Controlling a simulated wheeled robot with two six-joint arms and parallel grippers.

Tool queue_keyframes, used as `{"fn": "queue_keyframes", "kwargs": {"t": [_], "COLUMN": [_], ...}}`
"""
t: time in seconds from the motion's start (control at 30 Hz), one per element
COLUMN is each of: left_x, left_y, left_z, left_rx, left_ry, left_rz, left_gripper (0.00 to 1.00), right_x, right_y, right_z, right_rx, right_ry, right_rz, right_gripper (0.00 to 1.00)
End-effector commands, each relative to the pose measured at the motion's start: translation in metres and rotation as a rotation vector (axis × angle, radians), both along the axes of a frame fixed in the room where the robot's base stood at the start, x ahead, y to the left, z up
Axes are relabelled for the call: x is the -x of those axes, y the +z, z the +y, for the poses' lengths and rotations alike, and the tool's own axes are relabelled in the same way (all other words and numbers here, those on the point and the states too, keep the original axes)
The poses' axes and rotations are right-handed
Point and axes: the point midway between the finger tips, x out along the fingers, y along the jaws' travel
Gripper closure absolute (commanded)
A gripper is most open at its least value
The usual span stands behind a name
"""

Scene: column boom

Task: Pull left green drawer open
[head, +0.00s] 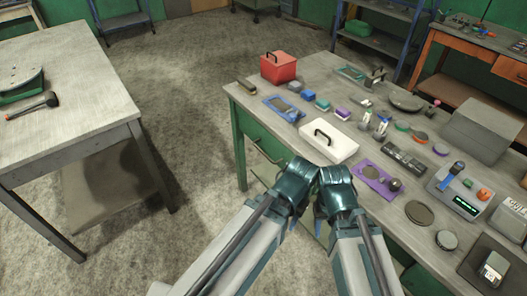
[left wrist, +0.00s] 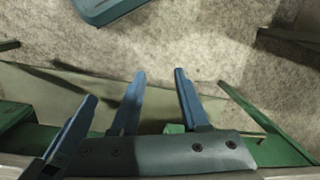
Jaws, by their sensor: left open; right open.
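The left green drawer (head: 262,139) is in the front of the grey workbench, under its top at the left end, with a thin bar handle (head: 268,154). The drawer looks shut. My left gripper (head: 294,223) hangs in front of the bench edge, right of the handle, mostly hidden behind its own wrist.
The workbench top (head: 245,92) carries a red box (head: 278,67), a white box with a black handle (head: 328,141), a purple tray (head: 366,173) and several small items. Another table (head: 70,110) stands at the left. Floor between them is clear.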

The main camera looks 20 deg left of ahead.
Motion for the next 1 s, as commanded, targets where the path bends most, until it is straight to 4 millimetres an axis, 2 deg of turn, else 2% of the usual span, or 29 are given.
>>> {"fn": "queue_keyframes", "kwargs": {"t": [0.03, 0.2, 0.67, 0.8, 1.0], "left_x": [0.000, 0.000, -0.004, -0.010, -0.025], "left_y": [-0.033, -0.096, -0.258, -0.307, -0.366], "left_z": [0.000, 0.000, 0.005, 0.013, 0.033], "left_rx": [0.000, -0.001, 0.003, 0.012, 0.054], "left_ry": [-0.001, -0.003, 0.006, 0.031, 0.106], "left_rz": [0.000, -0.001, -0.007, -0.014, -0.038], "left_gripper": [0.55, 0.55, 0.55, 0.55, 0.55], "right_x": [0.000, 0.000, -0.001, -0.001, -0.001], "right_y": [-0.033, -0.096, -0.258, -0.307, -0.364], "right_z": [0.000, 0.000, -0.001, -0.001, -0.001], "right_rx": [0.000, 0.001, 0.003, 0.003, 0.003], "right_ry": [0.001, 0.003, 0.009, 0.011, 0.012], "right_rz": [0.000, -0.001, -0.003, -0.003, -0.004], "right_gripper": [0.50, 0.50, 0.50, 0.50, 0.50]}}
